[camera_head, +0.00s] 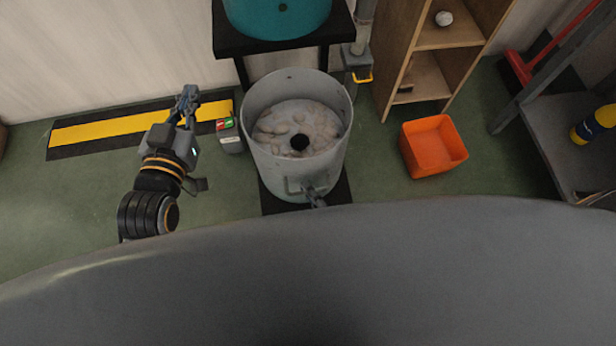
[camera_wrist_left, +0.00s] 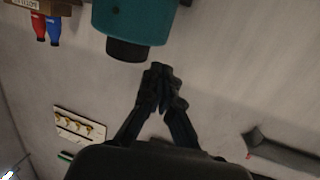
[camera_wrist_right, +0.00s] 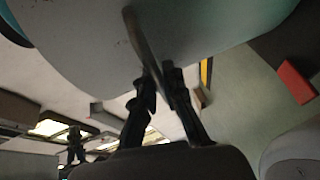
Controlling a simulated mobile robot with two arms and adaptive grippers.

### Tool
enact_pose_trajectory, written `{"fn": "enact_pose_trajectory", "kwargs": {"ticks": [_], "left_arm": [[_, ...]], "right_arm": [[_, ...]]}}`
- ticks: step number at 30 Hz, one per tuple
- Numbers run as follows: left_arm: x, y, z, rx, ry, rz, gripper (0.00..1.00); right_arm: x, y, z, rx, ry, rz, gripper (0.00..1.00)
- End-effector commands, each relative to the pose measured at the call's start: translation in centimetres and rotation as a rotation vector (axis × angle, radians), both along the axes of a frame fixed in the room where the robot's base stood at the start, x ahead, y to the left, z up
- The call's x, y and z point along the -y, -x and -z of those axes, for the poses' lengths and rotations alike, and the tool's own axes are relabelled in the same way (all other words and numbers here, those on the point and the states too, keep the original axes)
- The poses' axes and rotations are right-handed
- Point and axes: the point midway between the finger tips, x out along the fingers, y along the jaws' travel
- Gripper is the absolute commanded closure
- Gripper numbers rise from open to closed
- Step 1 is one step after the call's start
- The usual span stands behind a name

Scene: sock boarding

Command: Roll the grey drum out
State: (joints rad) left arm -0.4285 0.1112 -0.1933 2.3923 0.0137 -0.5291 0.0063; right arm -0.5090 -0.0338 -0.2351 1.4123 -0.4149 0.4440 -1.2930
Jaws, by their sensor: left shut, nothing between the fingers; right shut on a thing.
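The grey drum (camera_head: 275,168) stands upright on a dark base (camera_head: 342,192) in the middle of the head view. It holds pale lumpy stuff around a dark central hole. My right gripper (camera_head: 316,200) is at the drum's near side, mostly hidden by my own body. In the right wrist view it (camera_wrist_right: 159,88) is shut on a thin bar-like handle (camera_wrist_right: 139,38) against the pale drum wall (camera_wrist_right: 85,50). My left gripper (camera_head: 188,98) is shut and empty, left of the drum and apart from it. It also shows in the left wrist view (camera_wrist_left: 159,72).
A teal vessel (camera_head: 275,20) on a black stand (camera_head: 232,42) is behind the drum. A small box with red and green buttons (camera_head: 229,135) stands close at left. An orange bin (camera_head: 432,147) and a wooden shelf (camera_head: 430,75) are at right. Floor at left is mostly clear.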

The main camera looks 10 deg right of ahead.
Motion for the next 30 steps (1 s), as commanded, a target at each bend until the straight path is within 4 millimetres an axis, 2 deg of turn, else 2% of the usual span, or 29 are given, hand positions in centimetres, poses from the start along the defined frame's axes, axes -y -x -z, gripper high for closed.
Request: {"fn": "enact_pose_trajectory", "kwargs": {"ticks": [1, 8, 10, 12, 13, 15, 16, 17, 25, 26, 27, 30], "left_arm": [[0.0, 0.0, 0.1, -0.009, -0.002, -0.001, 1.00], [-0.1, 0.1, 0.3, -0.017, -0.004, -0.001, 1.00], [-0.1, 1.4, -0.9, 0.008, -0.008, -0.003, 1.00], [0.0, 1.9, -1.2, 0.014, -0.003, 0.000, 1.00], [0.0, 1.9, -1.2, 0.013, -0.003, 0.000, 1.00], [0.0, 1.8, -1.0, 0.010, -0.004, 0.000, 1.00], [0.0, 1.8, -1.0, 0.010, -0.004, 0.000, 1.00], [0.0, 1.8, -1.0, 0.010, -0.004, 0.000, 1.00], [0.0, 1.5, -0.9, 0.007, -0.003, 0.000, 1.00], [-0.1, 0.3, 0.1, -0.012, -0.004, -0.001, 1.00], [-0.1, -0.1, 0.4, -0.018, -0.003, -0.001, 1.00], [-0.1, -0.1, 0.4, -0.018, -0.003, -0.001, 1.00]], "right_arm": [[-0.3, 0.0, -0.7, 0.016, -0.009, -0.003, 1.00], [-0.3, 0.1, -0.7, 0.017, -0.009, -0.003, 1.00], [-0.3, 0.0, -0.7, 0.017, -0.009, -0.003, 1.00], [-0.3, 0.0, -0.7, 0.017, -0.009, -0.003, 1.00], [-0.3, 0.0, -0.7, 0.018, -0.009, -0.003, 0.88], [-0.3, 0.0, -0.6, 0.017, -0.009, -0.002, 0.74], [-0.3, 0.0, -0.6, 0.016, -0.008, -0.002, 0.68], [-0.3, 0.1, -0.6, 0.015, -0.008, -0.002, 0.66], [-0.1, 0.2, -0.3, 0.008, -0.005, -0.001, 0.66], [0.0, 0.3, -0.2, 0.007, -0.004, -0.001, 0.66], [0.1, 0.6, -0.2, 0.006, -0.004, 0.000, 0.66], [0.5, 1.6, -0.4, 0.004, -0.003, 0.001, 0.66]]}}
